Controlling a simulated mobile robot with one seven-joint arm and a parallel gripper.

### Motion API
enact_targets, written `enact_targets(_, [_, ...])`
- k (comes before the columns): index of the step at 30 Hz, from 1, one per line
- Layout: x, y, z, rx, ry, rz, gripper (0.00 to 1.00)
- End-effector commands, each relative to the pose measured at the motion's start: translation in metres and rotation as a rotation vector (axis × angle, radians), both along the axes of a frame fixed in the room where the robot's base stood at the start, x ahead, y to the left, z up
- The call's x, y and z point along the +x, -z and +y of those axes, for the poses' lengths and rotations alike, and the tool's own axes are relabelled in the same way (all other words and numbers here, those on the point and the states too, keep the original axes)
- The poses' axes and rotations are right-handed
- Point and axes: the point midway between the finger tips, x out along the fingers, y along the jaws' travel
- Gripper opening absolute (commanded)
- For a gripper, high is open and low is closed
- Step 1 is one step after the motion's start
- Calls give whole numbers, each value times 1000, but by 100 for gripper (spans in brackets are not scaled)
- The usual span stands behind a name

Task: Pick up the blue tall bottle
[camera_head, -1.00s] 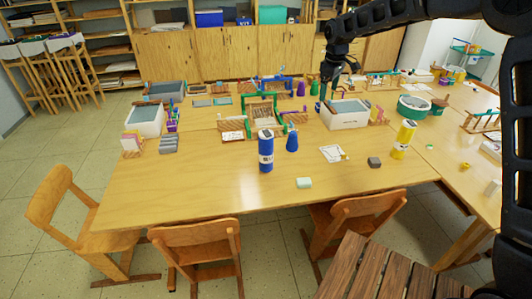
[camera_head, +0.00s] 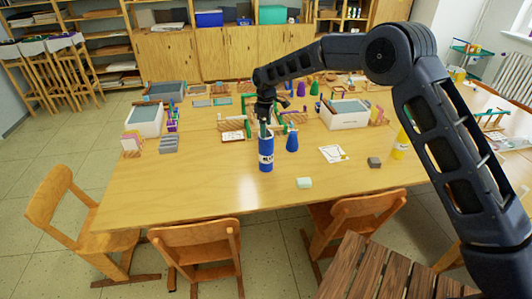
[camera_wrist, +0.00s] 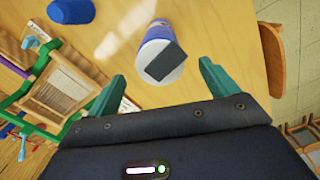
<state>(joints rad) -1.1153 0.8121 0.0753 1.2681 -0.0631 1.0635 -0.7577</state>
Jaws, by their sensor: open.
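The blue tall bottle (camera_head: 266,156) stands upright near the front middle of the table, with a white label band. In the wrist view its light top with a dark grey patch (camera_wrist: 162,61) lies just beyond and between my fingertips. My gripper (camera_head: 265,126) is directly above the bottle in the head view, pointing down. In the wrist view its two green fingers (camera_wrist: 160,80) are spread apart, with nothing held between them. I cannot tell the exact height gap to the bottle top.
Behind are a green wooden frame (camera_wrist: 45,85) and a white bin (camera_head: 345,115). The table (camera_head: 205,185) is clear to the front left.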

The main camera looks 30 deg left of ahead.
Motion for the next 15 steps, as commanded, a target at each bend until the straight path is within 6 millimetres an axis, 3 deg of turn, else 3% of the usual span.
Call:
enact_targets(4, [0,23,0,-2,0,1,86])
enact_targets(15, [-1,52,1,-1,1,1,86])
